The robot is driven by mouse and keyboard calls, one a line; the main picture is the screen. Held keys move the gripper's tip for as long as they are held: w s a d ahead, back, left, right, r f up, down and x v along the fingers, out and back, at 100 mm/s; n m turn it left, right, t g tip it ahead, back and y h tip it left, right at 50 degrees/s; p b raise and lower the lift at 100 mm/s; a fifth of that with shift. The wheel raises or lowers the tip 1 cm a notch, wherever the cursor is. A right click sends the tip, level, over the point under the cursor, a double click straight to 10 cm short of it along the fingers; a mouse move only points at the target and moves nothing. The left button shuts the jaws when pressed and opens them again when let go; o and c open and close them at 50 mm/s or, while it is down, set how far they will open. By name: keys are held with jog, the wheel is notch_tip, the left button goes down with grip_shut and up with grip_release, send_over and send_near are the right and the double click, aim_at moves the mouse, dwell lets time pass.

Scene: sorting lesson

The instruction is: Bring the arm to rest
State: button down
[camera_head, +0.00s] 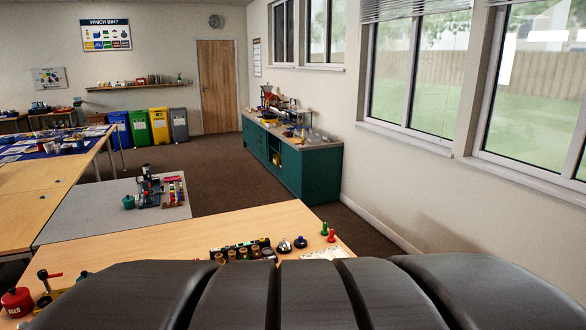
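My gripper is not in view. Large dark rounded shapes fill the bottom of the head view from the left of centre to the right edge. I cannot tell for sure which part they are, and they hide the near part of the wooden table (230,232) in front. I cannot see how the arm is posed.
On the near table stand a red pot (17,302), a row of small jars (243,253), a bell (284,246) and green and red pegs (328,232). Coloured bins (140,127) line the back wall. A green cabinet (290,165) stands under the windows.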

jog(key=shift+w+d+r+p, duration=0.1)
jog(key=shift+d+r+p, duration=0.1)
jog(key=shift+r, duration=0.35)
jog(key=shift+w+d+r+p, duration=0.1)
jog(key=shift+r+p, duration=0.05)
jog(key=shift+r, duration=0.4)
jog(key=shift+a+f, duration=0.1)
